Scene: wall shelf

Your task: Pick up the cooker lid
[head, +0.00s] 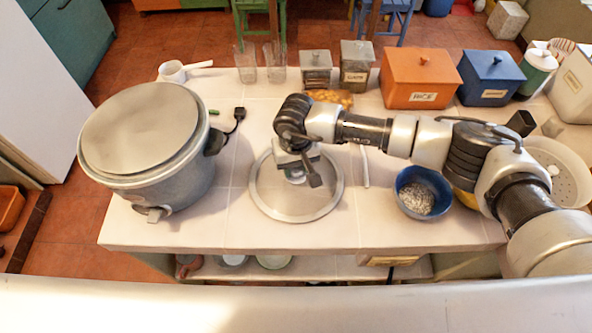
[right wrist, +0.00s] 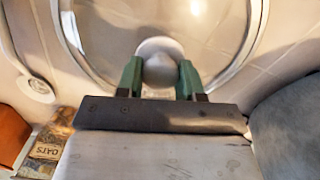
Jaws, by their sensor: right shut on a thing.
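The cooker lid (head: 320,203) is a round glass lid with a metal rim and a pale knob, flat on or just above the tiled counter; I cannot tell which. In the right wrist view the lid (right wrist: 110,72) fills the upper middle. My right gripper (head: 297,176) is over the lid's centre, pointing down. Its green fingers (right wrist: 160,78) are shut on the lid's knob (right wrist: 161,68), one on each side. The large grey cooker (head: 160,195) stands to the left, its top covered by a flat grey disc. My left gripper is out of view.
A blue bowl (head: 415,194) with grainy contents and a white colander (head: 560,172) stand to the right. Orange (head: 418,80) and blue (head: 490,78) boxes, glasses and jars line the back. A white scoop (head: 175,71) lies behind the cooker.

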